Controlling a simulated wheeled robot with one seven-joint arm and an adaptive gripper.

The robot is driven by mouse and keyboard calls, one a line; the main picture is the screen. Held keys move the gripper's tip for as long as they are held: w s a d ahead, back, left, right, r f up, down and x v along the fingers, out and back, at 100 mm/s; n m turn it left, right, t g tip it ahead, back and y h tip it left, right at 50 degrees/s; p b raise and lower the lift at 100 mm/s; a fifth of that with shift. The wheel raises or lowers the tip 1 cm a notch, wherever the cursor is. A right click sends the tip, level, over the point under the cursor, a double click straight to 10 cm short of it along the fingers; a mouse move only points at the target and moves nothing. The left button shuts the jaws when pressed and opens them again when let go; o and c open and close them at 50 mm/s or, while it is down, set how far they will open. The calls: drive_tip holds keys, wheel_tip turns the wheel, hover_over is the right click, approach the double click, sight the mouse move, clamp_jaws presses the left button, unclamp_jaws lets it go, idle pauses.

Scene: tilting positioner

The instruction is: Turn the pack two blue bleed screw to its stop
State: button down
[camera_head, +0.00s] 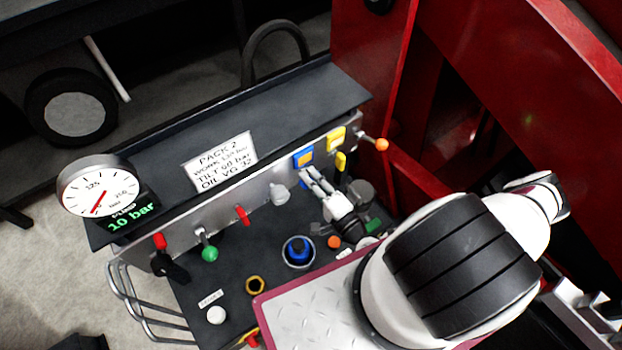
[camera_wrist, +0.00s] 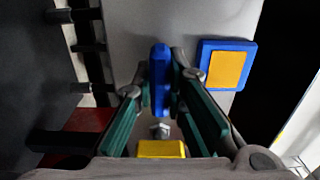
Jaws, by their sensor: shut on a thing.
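The blue bleed screw (camera_wrist: 160,80) shows in the wrist view as a narrow upright blue bar in front of the grey panel face. My gripper (camera_wrist: 161,72) is shut on it, with one finger on each side. In the head view my gripper (camera_head: 313,178) reaches the front panel of the pack (camera_head: 225,195), just below a blue square plate with an orange centre (camera_head: 303,157). This plate is right of the screw in the wrist view (camera_wrist: 226,65). The fingers mostly hide the screw in the head view. A label on top reads PACK 2 (camera_head: 220,162).
A round gauge (camera_head: 98,187) with a green 10 bar display stands at the left. Red levers (camera_head: 242,215), a green knob (camera_head: 210,254) and an orange-tipped lever (camera_head: 381,145) stick out of the panel. A yellow block (camera_wrist: 161,149) and metal fitting are close below the screw.

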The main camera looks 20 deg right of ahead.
drive_tip(key=shift+n+p, duration=0.4)
drive_tip(key=n+p, duration=0.4)
drive_tip(key=shift+s+r+n, duration=0.15)
drive_tip(key=shift+n, duration=0.25)
drive_tip(key=n+p, duration=0.8)
drive_tip(key=n, duration=0.1)
drive_tip(key=shift+n+p, duration=0.35)
drive_tip(key=shift+n, duration=0.05)
drive_tip(key=shift+n+p, duration=0.8)
drive_tip(key=shift+n, duration=0.4)
drive_tip(key=shift+f, duration=0.2)
drive_tip(key=c, duration=1.6)
unclamp_jaws()
